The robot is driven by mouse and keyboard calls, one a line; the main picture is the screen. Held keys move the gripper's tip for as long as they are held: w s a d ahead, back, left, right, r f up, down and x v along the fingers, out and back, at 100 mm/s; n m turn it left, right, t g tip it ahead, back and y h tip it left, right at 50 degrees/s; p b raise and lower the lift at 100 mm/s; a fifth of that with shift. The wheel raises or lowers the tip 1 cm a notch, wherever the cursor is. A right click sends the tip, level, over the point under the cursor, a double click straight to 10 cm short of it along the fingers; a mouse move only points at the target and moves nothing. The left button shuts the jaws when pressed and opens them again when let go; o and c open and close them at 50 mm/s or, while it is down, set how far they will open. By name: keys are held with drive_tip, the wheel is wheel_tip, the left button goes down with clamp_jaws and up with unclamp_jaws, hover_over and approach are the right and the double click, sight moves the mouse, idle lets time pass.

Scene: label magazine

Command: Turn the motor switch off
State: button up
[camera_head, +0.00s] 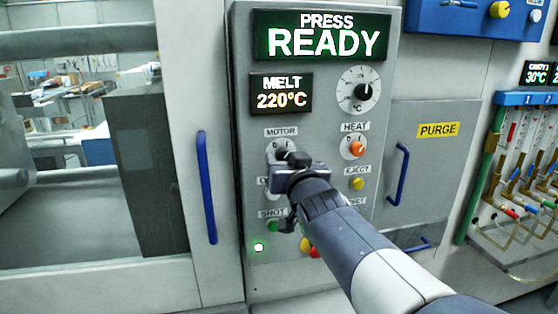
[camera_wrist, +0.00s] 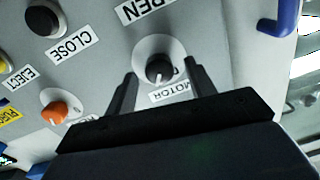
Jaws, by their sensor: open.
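The motor switch (camera_wrist: 159,69) is a dark round knob on a pale disc, with a small white mark near its lower edge in the wrist view. The MOTOR label (camera_wrist: 171,92) shows upside down just below it. My gripper (camera_wrist: 160,72) is open, with one dark finger on each side of the knob; I cannot tell whether they touch it. In the head view my gripper (camera_head: 286,158) is at the panel under the MOTOR label (camera_head: 281,132) and hides most of the switch, so its setting is unclear there.
The orange HEAT knob (camera_head: 357,148) and yellow EJECT button (camera_head: 357,184) are close on the right. A dark CLOSE button (camera_wrist: 42,20) shows in the wrist view. Blue handles (camera_head: 206,188) stick out nearby. The display (camera_head: 321,36) reads PRESS READY. A green lamp (camera_head: 258,246) is lit.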

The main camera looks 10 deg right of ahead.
drive_tip(key=shift+w, duration=0.1)
drive_tip(key=shift+c, duration=0.4)
drive_tip(key=c, duration=0.9)
